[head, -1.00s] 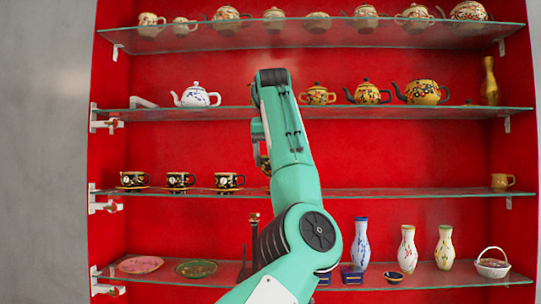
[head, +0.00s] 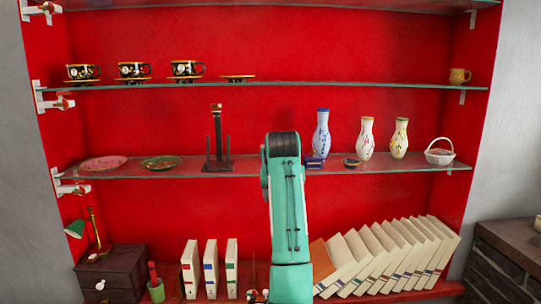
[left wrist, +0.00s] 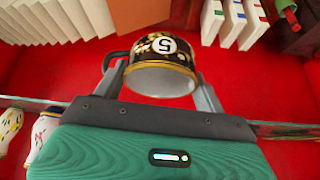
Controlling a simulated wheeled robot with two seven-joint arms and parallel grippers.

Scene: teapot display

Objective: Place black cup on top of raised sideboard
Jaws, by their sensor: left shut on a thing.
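The black cup (left wrist: 163,58), with a gold floral pattern and a "5" on a white disc, is between the fingers of my left gripper (left wrist: 160,85) in the left wrist view. The gripper is shut on it, and its gold rim is toward the bottom of that picture. In the head view my left arm rises at the bottom middle and hides its gripper and the held cup. A dark brown sideboard (head: 508,235) stands at the right edge of the head view, partly cut off. My right gripper is not in view.
Black cups (head: 133,70) and an empty saucer (head: 238,77) are on a glass shelf (head: 330,86). Below are vases (head: 322,133), a basket (head: 439,151) and plates (head: 104,163). Leaning books (head: 400,262), upright books (head: 211,268) and a small dark cabinet (head: 112,272) line the bottom.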

